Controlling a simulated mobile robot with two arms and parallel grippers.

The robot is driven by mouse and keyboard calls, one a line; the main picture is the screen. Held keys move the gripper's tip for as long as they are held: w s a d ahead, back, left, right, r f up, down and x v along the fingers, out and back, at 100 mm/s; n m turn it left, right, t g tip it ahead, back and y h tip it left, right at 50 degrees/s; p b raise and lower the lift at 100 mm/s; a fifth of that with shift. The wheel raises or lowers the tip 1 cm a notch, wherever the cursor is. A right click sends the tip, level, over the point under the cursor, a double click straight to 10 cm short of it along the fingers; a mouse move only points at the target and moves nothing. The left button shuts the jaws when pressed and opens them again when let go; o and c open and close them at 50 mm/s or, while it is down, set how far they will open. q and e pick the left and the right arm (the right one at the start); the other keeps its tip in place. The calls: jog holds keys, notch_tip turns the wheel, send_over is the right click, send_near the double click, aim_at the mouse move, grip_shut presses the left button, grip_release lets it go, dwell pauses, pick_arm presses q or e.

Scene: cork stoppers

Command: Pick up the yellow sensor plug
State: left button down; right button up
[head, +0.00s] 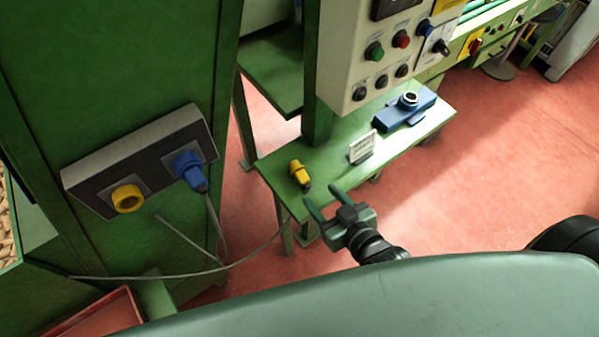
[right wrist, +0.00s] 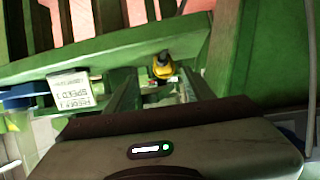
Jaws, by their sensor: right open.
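The yellow sensor plug (head: 298,173) lies on a small green bench, with its dark end toward my right gripper. My right gripper (head: 322,196) is open and empty, just in front of the plug and the bench's near edge. In the right wrist view the plug (right wrist: 163,68) shows beyond the gap between the two fingers (right wrist: 160,88), apart from them. A cable trails from the wall box past the bench; I cannot tell whether it joins the plug. My left gripper is not in view.
The green bench (head: 333,172) also holds a white labelled block (head: 362,147) and a blue device (head: 407,108). A socket box (head: 141,160) with a yellow socket and blue plug is on the green cabinet at left. A control panel (head: 372,50) stands above the bench. Red floor lies open at right.

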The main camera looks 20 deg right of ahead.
aim_at(306, 183)
jog(key=x, duration=0.4)
jog(key=p+x, duration=0.1)
jog(key=x, duration=0.2)
jog(key=shift+w+a, duration=0.35)
grip_shut()
